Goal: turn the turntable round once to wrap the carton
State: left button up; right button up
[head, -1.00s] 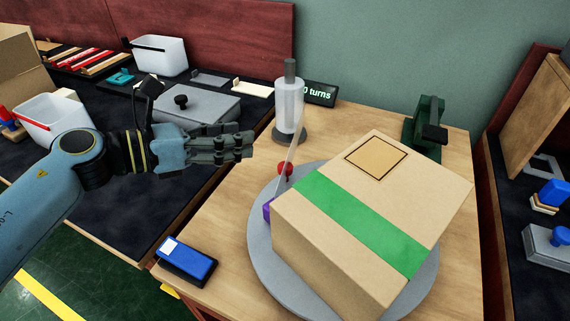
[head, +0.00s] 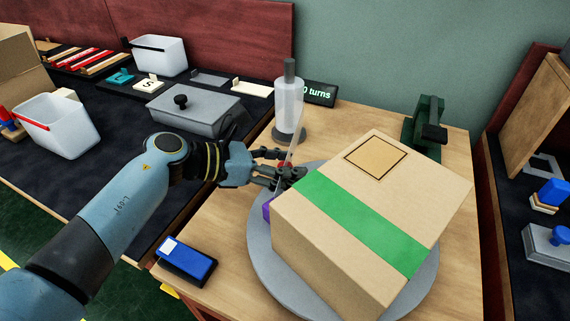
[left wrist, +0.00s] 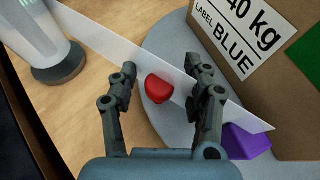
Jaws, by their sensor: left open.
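The grey turntable (head: 268,270) stands on the wooden table and bears a brown carton (head: 315,255) with a green band and a tan square on top. In the left wrist view the carton (left wrist: 228,65) shows a label reading "40 kg" and "LABEL BLUE". My left gripper (head: 290,170) is open at the turntable's far left edge, beside the carton. In the left wrist view a red knob (left wrist: 159,88) lies between its open fingers (left wrist: 165,85). A pale film strip (left wrist: 110,45) runs from the film roll (head: 289,103) past the knob. My right gripper is not in view.
A purple block (left wrist: 245,141) sits on the turntable by the carton. A display (head: 319,93) reads "0 turns". A blue device (head: 187,259) lies at the table's front left. A dark green tool (head: 427,125) stands behind the carton.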

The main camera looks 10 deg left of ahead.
pick_arm(q)
grip_shut()
dwell(0.3)
dwell(0.4)
